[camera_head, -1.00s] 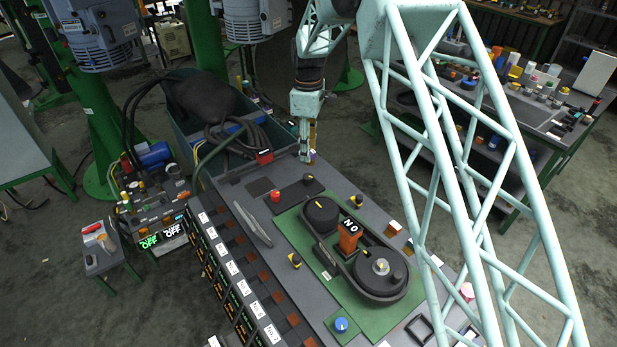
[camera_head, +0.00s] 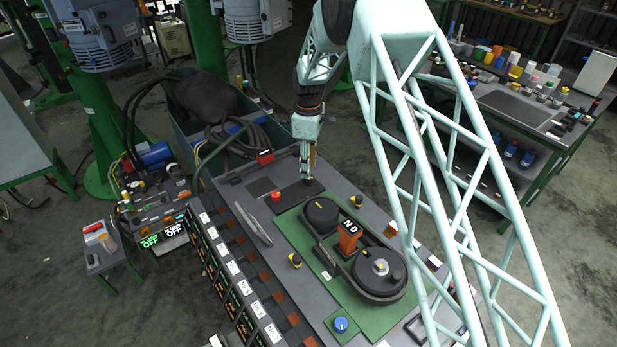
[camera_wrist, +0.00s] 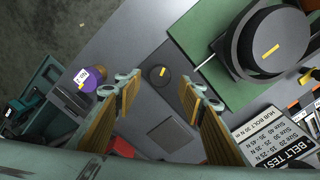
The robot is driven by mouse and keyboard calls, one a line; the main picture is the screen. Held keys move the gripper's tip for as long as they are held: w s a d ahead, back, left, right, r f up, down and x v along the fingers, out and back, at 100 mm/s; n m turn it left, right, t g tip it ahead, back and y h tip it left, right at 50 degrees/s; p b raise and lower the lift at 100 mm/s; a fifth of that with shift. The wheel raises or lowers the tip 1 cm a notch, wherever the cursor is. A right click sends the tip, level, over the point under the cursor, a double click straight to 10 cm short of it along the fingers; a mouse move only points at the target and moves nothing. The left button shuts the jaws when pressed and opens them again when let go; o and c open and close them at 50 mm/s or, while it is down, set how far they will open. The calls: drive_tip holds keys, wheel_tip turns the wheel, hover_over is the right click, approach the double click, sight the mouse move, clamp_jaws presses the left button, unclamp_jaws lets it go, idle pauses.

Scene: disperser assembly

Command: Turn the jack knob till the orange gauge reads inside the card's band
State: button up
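My gripper (camera_wrist: 163,92) is open, its two fingers apart and pointing down. A small round black knob with a yellow mark (camera_wrist: 158,73) shows between the fingertips in the wrist view, apart from both. In the head view the gripper (camera_head: 307,178) hangs over the dark plate at the far end of the bench and hides this knob. The printed belt card (camera_wrist: 285,140) lies at lower right in the wrist view, upside down and partly cut off.
A large black pulley (camera_wrist: 268,42) on a green plate (camera_head: 315,265) stands right of the fingers. A purple cylinder (camera_wrist: 94,77) is left of the fingers.

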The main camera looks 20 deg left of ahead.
drive_tip(key=shift+f+p, duration=0.4)
drive_tip(key=shift+f, duration=2.65)
drive_tip(key=c, duration=0.9)
